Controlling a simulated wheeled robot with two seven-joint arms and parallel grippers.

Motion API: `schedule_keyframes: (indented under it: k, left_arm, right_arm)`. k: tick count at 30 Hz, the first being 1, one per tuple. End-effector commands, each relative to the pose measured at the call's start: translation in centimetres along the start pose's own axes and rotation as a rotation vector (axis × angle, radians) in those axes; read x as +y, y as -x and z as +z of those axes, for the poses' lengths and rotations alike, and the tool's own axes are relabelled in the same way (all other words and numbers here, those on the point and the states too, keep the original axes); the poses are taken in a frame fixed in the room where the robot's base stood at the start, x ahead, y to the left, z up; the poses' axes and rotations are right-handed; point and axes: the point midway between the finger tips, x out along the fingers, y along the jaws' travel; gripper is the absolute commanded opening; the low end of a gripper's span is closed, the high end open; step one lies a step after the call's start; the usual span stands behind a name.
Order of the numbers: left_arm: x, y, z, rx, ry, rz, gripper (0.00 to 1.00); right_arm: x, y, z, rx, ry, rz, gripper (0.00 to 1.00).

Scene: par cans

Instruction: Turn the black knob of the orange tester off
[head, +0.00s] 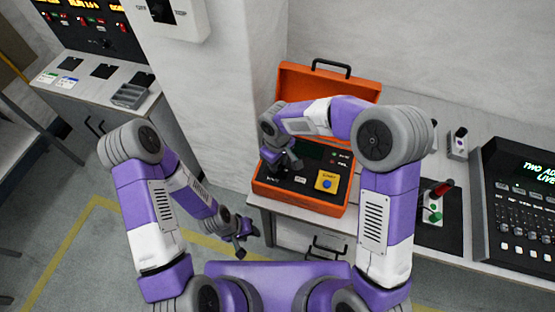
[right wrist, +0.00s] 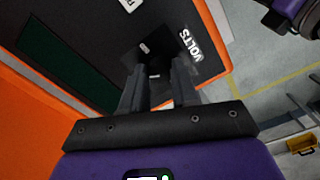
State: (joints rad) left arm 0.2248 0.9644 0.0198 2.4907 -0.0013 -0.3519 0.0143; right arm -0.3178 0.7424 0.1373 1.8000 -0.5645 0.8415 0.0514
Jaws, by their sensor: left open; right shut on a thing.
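The orange tester (head: 300,203) stands open on a bench at the centre of the head view, its lid raised behind a black panel. My right gripper (head: 285,165) reaches down onto the left part of that panel. In the right wrist view its fingers (right wrist: 158,90) are shut on the black knob (right wrist: 155,72), close to the VOLTS label. Dark fingers and dark panel make the knob's pointer direction unreadable; in the head view my gripper hides the knob. My left gripper (head: 243,236) is open and empty, low in front of the bench's left end.
A blue button on a yellow plate (head: 326,182) is at the panel's right. A grey cabinet (head: 130,110) stands at left. Floor between is clear.

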Motion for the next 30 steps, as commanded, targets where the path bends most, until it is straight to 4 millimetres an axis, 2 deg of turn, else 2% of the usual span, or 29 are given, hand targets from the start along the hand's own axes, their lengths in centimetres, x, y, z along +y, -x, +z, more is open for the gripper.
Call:
schedule_keyframes:
  k: [30]
  left_arm:
    - [1.4,3.7,0.2,0.0,0.0,0.0,0.43]
  right_arm:
    - [0.0,0.2,-0.1,0.003,0.965,0.0,0.0]
